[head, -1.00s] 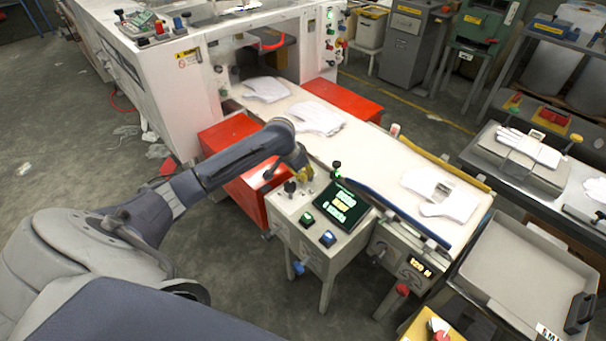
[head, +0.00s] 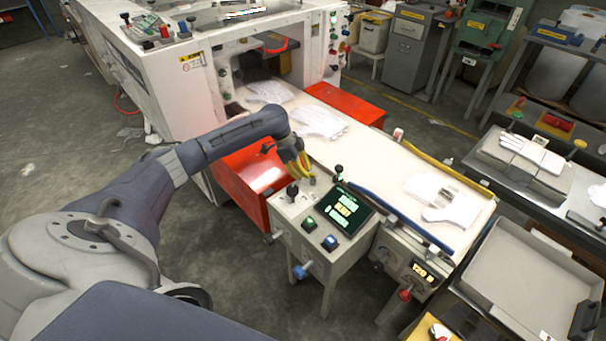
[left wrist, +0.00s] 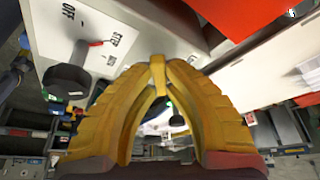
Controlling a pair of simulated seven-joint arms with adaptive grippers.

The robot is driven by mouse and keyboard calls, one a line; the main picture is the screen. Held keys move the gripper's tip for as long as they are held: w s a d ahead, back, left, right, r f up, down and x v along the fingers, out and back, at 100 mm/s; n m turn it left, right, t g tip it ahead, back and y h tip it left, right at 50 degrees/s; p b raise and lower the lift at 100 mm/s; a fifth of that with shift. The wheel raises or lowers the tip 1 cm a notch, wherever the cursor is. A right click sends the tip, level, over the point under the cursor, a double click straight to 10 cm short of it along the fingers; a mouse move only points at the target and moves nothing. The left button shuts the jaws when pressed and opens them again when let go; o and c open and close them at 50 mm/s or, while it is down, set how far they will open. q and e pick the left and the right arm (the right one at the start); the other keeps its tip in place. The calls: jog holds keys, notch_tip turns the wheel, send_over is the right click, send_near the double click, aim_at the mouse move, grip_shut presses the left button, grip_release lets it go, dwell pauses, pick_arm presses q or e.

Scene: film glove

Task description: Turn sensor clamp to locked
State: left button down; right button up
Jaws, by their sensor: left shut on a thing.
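My left gripper (head: 303,168) has yellow fingers and is over the back edge of the small grey console (head: 290,232). In the left wrist view its fingertips (left wrist: 158,64) come together on a small yellow piece, which seems to be the sensor clamp's handle. The fingers hide most of this piece, and I cannot read its setting. A black knob on a stem (left wrist: 68,78) stands to the left of the fingers, beside printed labels, one reading OFF. My right gripper is not in view.
The console also carries a lit screen (head: 343,209), a green button (head: 309,224) and a blue button (head: 330,242). A conveyor with white gloves (head: 440,200) runs behind it. A grey tray (head: 525,270) is at the right.

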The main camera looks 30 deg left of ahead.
pick_arm(q)
jog(key=m, duration=0.1)
jog(key=w+m+g, duration=0.1)
jog(key=m, duration=0.1)
jog(key=shift+w+m, duration=0.15)
jog(key=shift+m, duration=0.15)
jog(key=shift+w+m+g, duration=0.3)
jog(key=shift+m+g, duration=0.25)
jog(key=shift+m, duration=0.5)
jog(key=shift+w+m+g, duration=0.25)
jog(key=shift+m+g, duration=0.3)
jog(key=shift+m, duration=0.5)
jog(key=c, duration=1.4)
grip_release()
jog(key=shift+a, duration=0.1)
jog(key=v, duration=1.2)
jog(key=shift+w, duration=0.1)
